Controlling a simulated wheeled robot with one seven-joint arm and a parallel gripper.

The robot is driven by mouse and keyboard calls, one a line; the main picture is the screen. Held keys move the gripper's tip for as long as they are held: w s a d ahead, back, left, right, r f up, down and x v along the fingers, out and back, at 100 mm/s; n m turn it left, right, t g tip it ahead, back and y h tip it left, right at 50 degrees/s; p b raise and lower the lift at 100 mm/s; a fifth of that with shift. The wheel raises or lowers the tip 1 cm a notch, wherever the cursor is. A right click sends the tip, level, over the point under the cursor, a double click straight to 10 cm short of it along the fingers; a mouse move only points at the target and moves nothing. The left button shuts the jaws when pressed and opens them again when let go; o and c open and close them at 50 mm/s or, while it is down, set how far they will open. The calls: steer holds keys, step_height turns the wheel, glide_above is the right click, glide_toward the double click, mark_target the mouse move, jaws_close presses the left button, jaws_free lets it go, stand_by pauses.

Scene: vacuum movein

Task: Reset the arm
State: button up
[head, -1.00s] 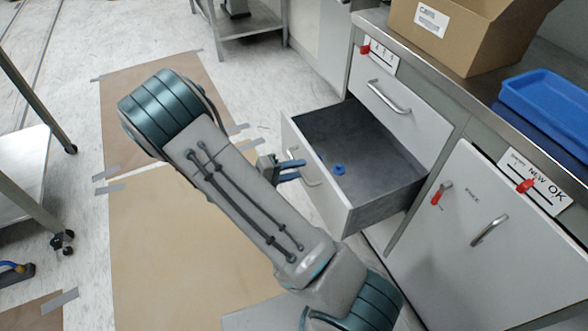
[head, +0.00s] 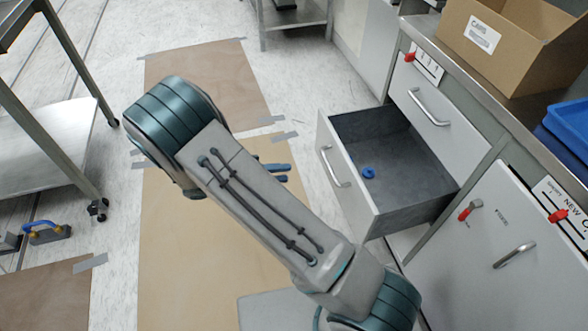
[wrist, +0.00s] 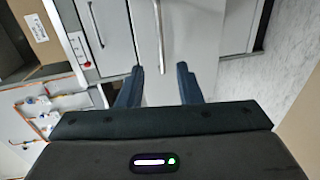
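My gripper (head: 280,173) shows in the head view as blue fingers, partly hidden behind my arm, to the left of the open drawer. In the wrist view my gripper (wrist: 158,84) is open, with a clear gap between its two dark blue fingers and nothing held. The fingers point toward white cabinet fronts. My arm runs across the middle of the head view, bent at the teal joints. The drawer (head: 350,185) is pulled out, and its metal handle (head: 334,167) is apart from the fingers.
A cardboard box (head: 490,40) and a blue bin (head: 570,128) are on the counter at right. A metal cart (head: 50,150) stands at left. Brown floor sheets (head: 170,260) lie flat and mostly clear.

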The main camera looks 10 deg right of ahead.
steer(key=shift+a, duration=0.3)
steer(key=s+d+r+y+p, duration=0.2)
steer(key=s+r+y+p, duration=0.3)
steer(key=r, duration=0.9)
steer(key=s+d+r+t+y+p, duration=0.1)
steer(key=s+d+r+y+p, duration=0.2)
steer(key=r+p, duration=0.8)
steer(key=s+d+r+m+y+p, duration=0.1)
steer(key=s+d+r+y+p, duration=0.2)
steer(key=r, duration=1.4)
steer(key=s+y+p, duration=0.4)
steer(key=shift+s+d+r+y+p, duration=0.15)
steer(key=shift+s+r+y+p, duration=0.15)
steer(key=shift+p, duration=0.1)
steer(key=shift+d, duration=0.1)
